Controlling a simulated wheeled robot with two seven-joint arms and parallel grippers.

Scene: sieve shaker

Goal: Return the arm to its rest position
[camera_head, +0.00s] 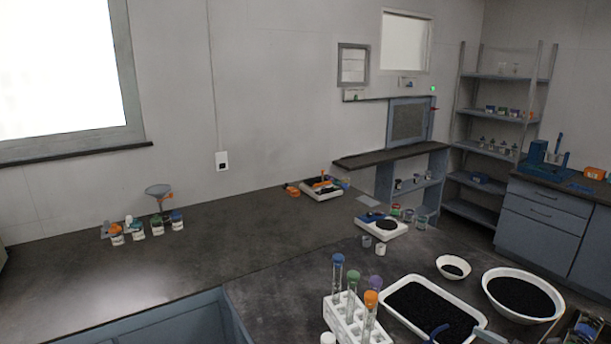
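Neither of my grippers can be made out in the head view, and no arm of mine shows over the bench. The dark bench top (190,262) runs along the wall and turns toward the lower right. A white rack (345,322) at the bottom holds tubes with blue, green and orange caps. A white tray (396,314) of dark grains lies right of it. A blue piece (438,330) and a pale piece (490,337) show at the bottom edge by the tray; I cannot tell what they are.
A white bowl (547,317) and a small bowl (453,258) hold dark material. Balance-like devices (388,233) and small cups stand behind. Several capped jars (157,229) stand at left. The left bench middle is clear. Shelves (485,184) and drawers (540,215) stand at right.

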